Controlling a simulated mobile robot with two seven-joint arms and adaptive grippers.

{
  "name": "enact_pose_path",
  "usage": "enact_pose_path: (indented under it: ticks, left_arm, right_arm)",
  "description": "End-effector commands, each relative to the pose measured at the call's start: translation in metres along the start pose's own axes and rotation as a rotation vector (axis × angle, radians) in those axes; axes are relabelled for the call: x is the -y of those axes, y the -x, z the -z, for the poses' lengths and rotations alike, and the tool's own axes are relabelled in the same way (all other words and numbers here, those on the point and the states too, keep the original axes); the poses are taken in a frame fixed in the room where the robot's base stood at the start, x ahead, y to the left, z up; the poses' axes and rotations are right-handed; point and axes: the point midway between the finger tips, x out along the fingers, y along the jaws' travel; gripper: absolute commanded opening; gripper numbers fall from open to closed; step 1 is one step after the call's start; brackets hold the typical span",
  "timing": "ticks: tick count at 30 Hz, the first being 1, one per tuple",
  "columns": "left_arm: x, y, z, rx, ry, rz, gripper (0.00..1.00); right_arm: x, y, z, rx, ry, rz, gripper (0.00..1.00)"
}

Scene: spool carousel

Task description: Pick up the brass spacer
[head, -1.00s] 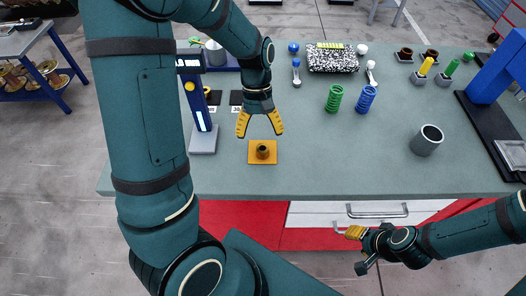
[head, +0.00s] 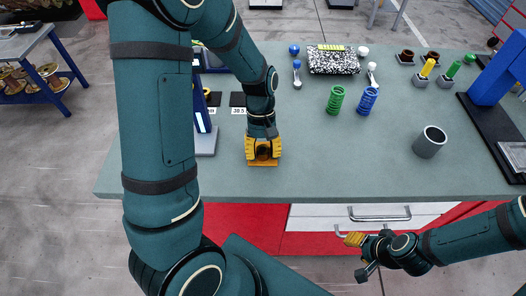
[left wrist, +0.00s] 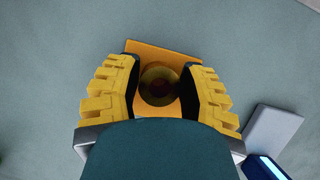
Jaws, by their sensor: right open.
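The brass spacer (head: 263,152) is a small dark golden ring on a flat orange plate (head: 263,164) near the front edge of the bench. My left gripper (head: 263,156) is down over it, pointing at the bench, with a yellow finger on each side. In the left wrist view the spacer (left wrist: 160,85) lies between the two fingers, with orange plate (left wrist: 150,50) showing around it. The fingers look apart from it, so the gripper is open around the spacer. My right gripper (head: 356,239) is open and empty in front of the drawers.
A blue post on a grey base (head: 205,143) stands left of my left gripper. A green spool (head: 334,99), a blue spool (head: 367,99) and a grey cup (head: 430,141) stand to the right. A speckled block (head: 333,61) is behind. The bench middle is clear.

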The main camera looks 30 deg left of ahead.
Motion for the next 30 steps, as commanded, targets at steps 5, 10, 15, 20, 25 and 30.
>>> enact_pose_path:
  ticks: [5,10,15,20,25,30]
  left_arm:
    - [0.000,0.000,0.000,0.000,0.000,0.000,0.00]
    - [0.000,0.000,0.000,0.001,0.000,0.001,0.00]
    - [0.000,0.000,-0.001,0.001,0.000,0.001,0.00]
    - [0.000,0.015,-0.006,-0.002,-0.001,-0.001,0.00]
    - [-0.001,0.046,-0.019,-0.003,-0.001,-0.004,0.00]
    - [-0.001,0.074,-0.030,-0.003,-0.002,-0.003,0.00]
  right_arm:
    - [0.000,0.000,0.000,0.000,0.000,0.000,0.47]
    - [0.000,0.000,0.000,0.000,0.000,0.000,0.47]
    - [0.000,0.000,0.000,0.000,0.000,0.000,0.47]
    - [0.002,0.004,0.002,-0.003,-0.001,0.000,0.47]
    - [0.005,0.013,0.005,-0.010,-0.003,-0.001,0.47]
    - [0.007,0.019,0.008,-0.018,-0.006,-0.002,0.47]
